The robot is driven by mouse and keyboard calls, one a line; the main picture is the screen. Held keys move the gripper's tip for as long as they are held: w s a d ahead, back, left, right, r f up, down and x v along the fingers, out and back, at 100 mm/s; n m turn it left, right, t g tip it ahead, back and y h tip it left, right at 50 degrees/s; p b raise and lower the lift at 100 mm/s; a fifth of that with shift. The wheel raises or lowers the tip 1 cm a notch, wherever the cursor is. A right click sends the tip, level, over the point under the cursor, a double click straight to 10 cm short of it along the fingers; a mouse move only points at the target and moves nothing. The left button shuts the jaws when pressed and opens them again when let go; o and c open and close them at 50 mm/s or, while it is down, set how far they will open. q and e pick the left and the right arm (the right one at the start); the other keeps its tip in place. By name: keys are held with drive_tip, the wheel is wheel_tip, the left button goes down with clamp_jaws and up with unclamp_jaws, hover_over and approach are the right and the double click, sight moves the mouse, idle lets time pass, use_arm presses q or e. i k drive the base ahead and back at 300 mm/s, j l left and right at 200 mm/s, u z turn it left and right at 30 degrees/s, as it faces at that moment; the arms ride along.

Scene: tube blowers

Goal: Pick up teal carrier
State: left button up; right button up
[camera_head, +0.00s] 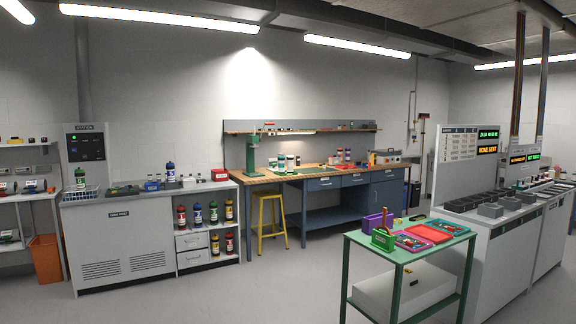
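I cannot tell for sure which thing is the teal carrier. Several capped, bottle-shaped cylinders show at the left: a green-capped cylinder (80,178) stands at the wire basket, and a dark blue or teal-looking cylinder (170,171) stands upright on the grey cabinet top. Neither of my grippers is in view.
A green cart (400,256) with trays and a green box (383,240) stands front right, near a grey counter (482,225) with bins. A yellow stool (270,222) stands before the workbench (330,180). An orange bin (46,258) is at far left. The middle floor is clear.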

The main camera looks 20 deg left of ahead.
sight(281, 160)
drive_tip(key=i+j+u, duration=0.6)
drive_tip(key=i, duration=0.15)
drive_tip(key=i+j+u, duration=0.1)
drive_tip(key=i+u, duration=0.15)
drive_tip(key=i, duration=0.15)
drive_tip(key=i+u, duration=0.3)
drive_tip(key=i+j, duration=0.1)
drive_tip(key=i, duration=4.65)
drive_tip(key=j+u, duration=0.05)
drive_tip(key=j, duration=0.2)
